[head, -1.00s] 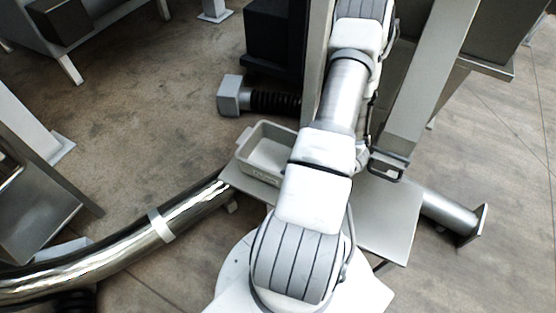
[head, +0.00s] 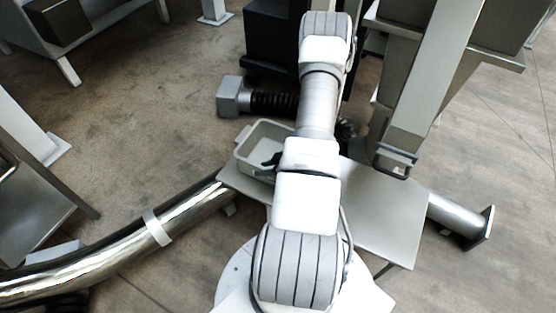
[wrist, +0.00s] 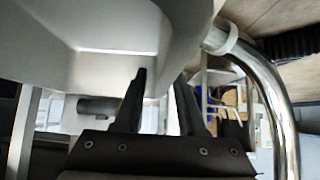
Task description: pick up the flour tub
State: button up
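The flour tub, a pale grey open rectangular tub (head: 243,153), stands on a flat metal plate left of my arm in the head view. Its right part is hidden behind my arm. In the wrist view the tub (wrist: 40,50) fills the upper left, close to the fingers. My gripper (wrist: 160,95) shows two dark fingers spread apart with a gap between them. In the head view one dark fingertip shows over the tub's inside, and the rest of the gripper is hidden by my arm. I cannot tell whether the fingers touch the tub's wall.
The metal plate (head: 385,215) is bare to the right of my arm. A shiny curved pipe (head: 185,213) runs off to the lower left. An upright beam with a bracket (head: 425,90) stands right of the arm. A grey block with a black ribbed hose (head: 233,97) lies behind the tub.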

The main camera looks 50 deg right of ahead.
grip_shut()
jog(key=shift+r, duration=0.1)
dwell(1.3)
